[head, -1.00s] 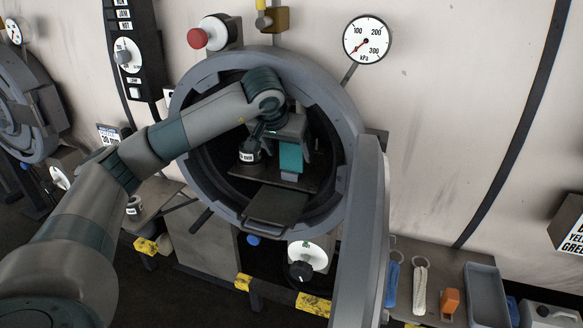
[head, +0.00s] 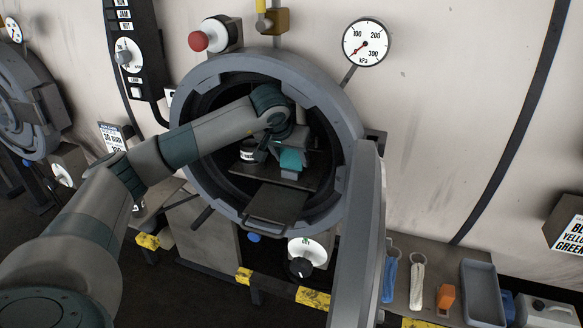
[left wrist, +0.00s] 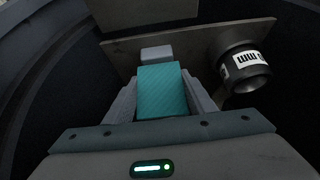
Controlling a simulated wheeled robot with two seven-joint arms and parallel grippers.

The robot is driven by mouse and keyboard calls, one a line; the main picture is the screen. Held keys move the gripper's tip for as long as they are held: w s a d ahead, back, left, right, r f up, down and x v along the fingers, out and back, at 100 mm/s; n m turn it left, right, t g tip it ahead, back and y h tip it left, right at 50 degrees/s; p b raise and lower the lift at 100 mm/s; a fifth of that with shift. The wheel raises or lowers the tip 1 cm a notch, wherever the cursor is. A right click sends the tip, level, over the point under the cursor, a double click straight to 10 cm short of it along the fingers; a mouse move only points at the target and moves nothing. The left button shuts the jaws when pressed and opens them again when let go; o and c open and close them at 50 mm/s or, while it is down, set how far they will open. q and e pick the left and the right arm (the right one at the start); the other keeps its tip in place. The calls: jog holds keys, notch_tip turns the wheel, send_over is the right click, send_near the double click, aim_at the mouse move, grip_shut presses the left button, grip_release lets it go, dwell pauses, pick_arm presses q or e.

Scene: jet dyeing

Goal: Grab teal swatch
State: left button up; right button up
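The teal swatch (head: 291,160) is inside the round open vessel, above a dark plate. In the left wrist view the swatch (left wrist: 163,92) lies between the two grey fingers of my left gripper (left wrist: 160,82). The fingers are spread, one along each side of it, with narrow gaps, and no firm grip shows. A light grey block (left wrist: 156,53) sits just beyond the swatch's far end. In the head view my left gripper (head: 291,151) reaches into the vessel and covers the swatch's upper part. My right gripper is not in view.
The vessel's thick rim (head: 350,120) surrounds my arm, and its open door (head: 360,240) stands at the right. A dark labelled cylinder (left wrist: 243,72) stands right of the swatch in the left wrist view. A metal plate (head: 275,203) projects toward the opening.

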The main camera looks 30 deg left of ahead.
aim_at(286, 154)
pick_arm(q)
jog(key=c, duration=0.4)
jog(key=shift+r, duration=0.1)
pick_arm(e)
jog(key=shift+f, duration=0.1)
